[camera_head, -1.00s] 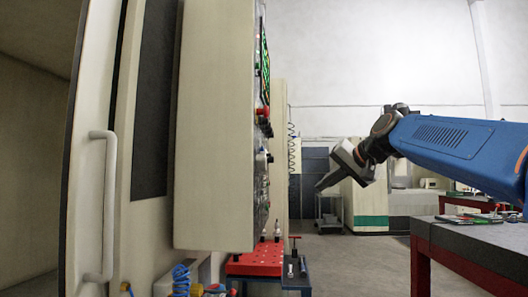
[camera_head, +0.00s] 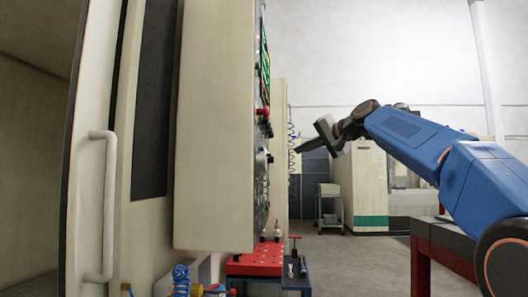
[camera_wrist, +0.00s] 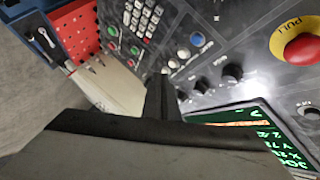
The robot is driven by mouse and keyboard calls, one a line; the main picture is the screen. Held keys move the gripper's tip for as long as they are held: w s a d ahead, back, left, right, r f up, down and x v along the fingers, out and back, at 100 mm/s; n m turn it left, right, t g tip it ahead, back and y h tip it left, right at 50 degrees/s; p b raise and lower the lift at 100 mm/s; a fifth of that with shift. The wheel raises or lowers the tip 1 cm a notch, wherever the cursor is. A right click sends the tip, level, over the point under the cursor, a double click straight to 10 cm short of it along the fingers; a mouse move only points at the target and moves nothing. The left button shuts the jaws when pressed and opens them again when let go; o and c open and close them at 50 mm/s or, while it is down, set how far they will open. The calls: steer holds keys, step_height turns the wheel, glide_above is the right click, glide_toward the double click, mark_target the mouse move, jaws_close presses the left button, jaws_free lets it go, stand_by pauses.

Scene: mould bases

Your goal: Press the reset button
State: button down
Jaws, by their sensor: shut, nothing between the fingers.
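The machine's control panel (camera_head: 262,180) shows nearly edge-on in the head view, facing right. In the wrist view the panel face (camera_wrist: 235,40) shows several small buttons, among them a blue button (camera_wrist: 197,39) and a white button (camera_wrist: 183,53). I cannot read which one is labelled reset. My gripper (camera_head: 298,149) is shut and empty, apart from the panel on its right in the head view. In the wrist view my gripper (camera_wrist: 161,98) covers part of the panel, between the knobs and the pale panel edge.
A red emergency button (camera_wrist: 303,49) with a yellow ring protrudes from the panel. Black knobs (camera_wrist: 232,73) and a lit screen (camera_wrist: 265,128) are near it. A red perforated tray (camera_head: 258,262) stands below the panel. A dark table (camera_head: 450,240) stands at right.

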steer(key=a, duration=0.8)
steer(key=shift+w+a, duration=0.15)
steer(key=shift+a, duration=0.25)
steer(key=shift+a, duration=0.15)
stand_by(1.9)
steer(key=shift+a, duration=0.3)
steer(key=shift+a, duration=0.35)
stand_by(0.8)
steer(key=shift+d, duration=0.8)
steer(key=shift+d, duration=0.15)
steer(key=shift+d, duration=2.35)
